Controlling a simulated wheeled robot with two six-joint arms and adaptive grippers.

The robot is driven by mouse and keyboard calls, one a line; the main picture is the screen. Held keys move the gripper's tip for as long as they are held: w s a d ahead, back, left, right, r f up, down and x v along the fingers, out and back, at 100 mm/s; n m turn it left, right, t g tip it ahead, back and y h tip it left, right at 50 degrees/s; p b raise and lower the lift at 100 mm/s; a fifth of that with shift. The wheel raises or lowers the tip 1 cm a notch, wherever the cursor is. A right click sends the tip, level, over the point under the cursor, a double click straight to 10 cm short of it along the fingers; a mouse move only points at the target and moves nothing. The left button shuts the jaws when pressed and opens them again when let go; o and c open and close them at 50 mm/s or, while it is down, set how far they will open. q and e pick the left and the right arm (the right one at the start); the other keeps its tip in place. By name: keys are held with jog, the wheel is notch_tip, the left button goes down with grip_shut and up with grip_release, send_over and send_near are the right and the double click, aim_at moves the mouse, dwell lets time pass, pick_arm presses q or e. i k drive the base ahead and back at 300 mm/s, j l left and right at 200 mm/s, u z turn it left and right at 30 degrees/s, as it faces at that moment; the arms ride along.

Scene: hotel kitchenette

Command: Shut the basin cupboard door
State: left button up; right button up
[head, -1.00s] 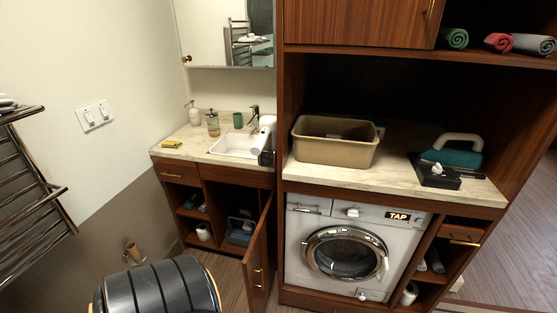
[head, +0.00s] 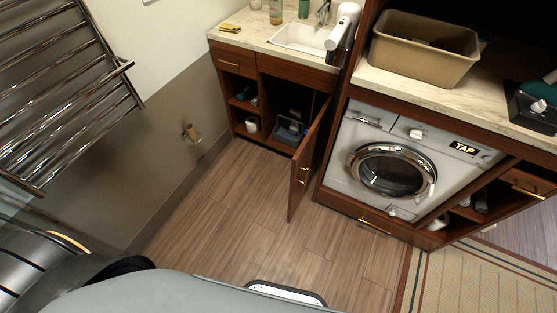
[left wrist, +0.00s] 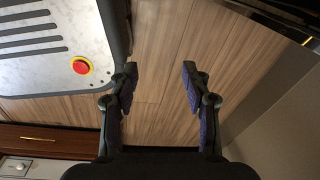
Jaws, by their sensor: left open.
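The basin cupboard door (head: 308,160) is a dark wood panel with a brass handle (head: 305,175). In the head view it stands open, swung out over the floor from its right side. The basin cupboard (head: 262,115) behind it shows its open inside. My left gripper (left wrist: 160,76) shows only in the left wrist view. Its two dark fingers are apart, with nothing between them, above the wood floor. The door cannot be made out in that view. My right gripper is in neither view.
A washing machine (head: 395,165) stands right of the door. A chrome towel rail (head: 65,90) is on the left wall. The wood floor (head: 220,215) before the cupboard is clear. A striped rug (head: 470,265) lies right.

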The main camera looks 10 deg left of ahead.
aim_at(305, 161)
jog(key=k+l, duration=0.15)
jog(key=l, duration=0.3)
jog(key=k+l+z, duration=0.15)
jog(key=l, duration=0.8)
jog(key=k+l+z, duration=0.1)
jog(key=l, duration=0.4)
jog(key=k, duration=0.05)
